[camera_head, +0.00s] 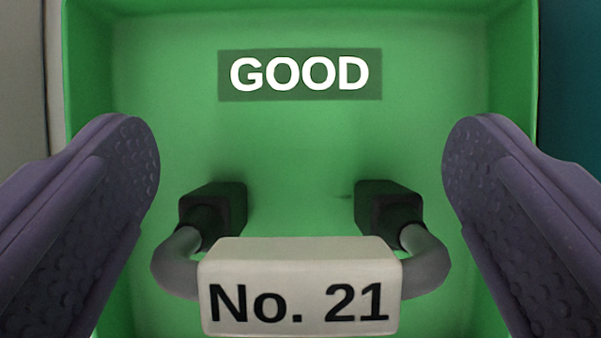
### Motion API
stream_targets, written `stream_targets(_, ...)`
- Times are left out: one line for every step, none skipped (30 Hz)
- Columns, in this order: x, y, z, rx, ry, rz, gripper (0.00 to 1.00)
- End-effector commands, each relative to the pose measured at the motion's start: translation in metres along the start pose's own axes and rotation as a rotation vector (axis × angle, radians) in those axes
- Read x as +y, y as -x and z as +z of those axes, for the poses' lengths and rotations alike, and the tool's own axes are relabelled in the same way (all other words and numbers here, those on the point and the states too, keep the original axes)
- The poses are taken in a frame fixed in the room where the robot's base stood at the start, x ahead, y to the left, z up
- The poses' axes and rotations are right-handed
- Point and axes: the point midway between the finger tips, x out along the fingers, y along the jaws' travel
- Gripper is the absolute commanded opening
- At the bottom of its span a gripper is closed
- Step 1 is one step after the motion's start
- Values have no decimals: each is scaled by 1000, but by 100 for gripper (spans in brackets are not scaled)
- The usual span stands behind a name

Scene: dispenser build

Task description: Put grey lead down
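The grey lead (178,264) lies in a green tray marked "GOOD" (497,80). It has two dark plugs, grey cable bends and a pale block labelled "No. 21" (300,284) at the near side. My gripper (301,165) is open, with one purple finger at each side of the view. The fingers stand apart from the lead, which lies between and below them. The near end of the tray is out of view.
The green tray's walls rise at the left, right and far sides, close outside my fingers. A teal surface (572,75) is at the right and a grey one (22,80) at the left. The tray floor behind the lead is clear.

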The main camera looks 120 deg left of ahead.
Motion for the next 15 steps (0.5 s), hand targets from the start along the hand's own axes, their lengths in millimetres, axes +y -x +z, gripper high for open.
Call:
stream_targets(0, 0, 0, 0, 0, 0, 96)
stream_targets(0, 0, 0, 0, 0, 0, 96)
stream_targets(0, 0, 0, 0, 0, 0, 96)
stream_targets(0, 0, 0, 0, 0, 0, 96)
stream_targets(0, 0, 0, 0, 0, 0, 96)
stream_targets(0, 0, 0, 0, 0, 0, 96)
stream_targets(0, 1, 0, 0, 0, 0, 96)
stream_targets(0, 2, -1, 0, 1, 0, 96)
stream_targets(0, 4, -2, 0, 1, 0, 96)
stream_targets(0, 6, -3, 0, 1, -1, 96)
stream_targets(0, 11, -3, 1, 1, -2, 96)
stream_targets(-1, 19, -3, 2, 1, -2, 96)
stream_targets(-1, 25, -4, 2, 1, -3, 96)
stream_targets(-1, 33, -4, 2, 0, -4, 96)
stream_targets(-1, 43, -4, 2, 2, -4, 96)
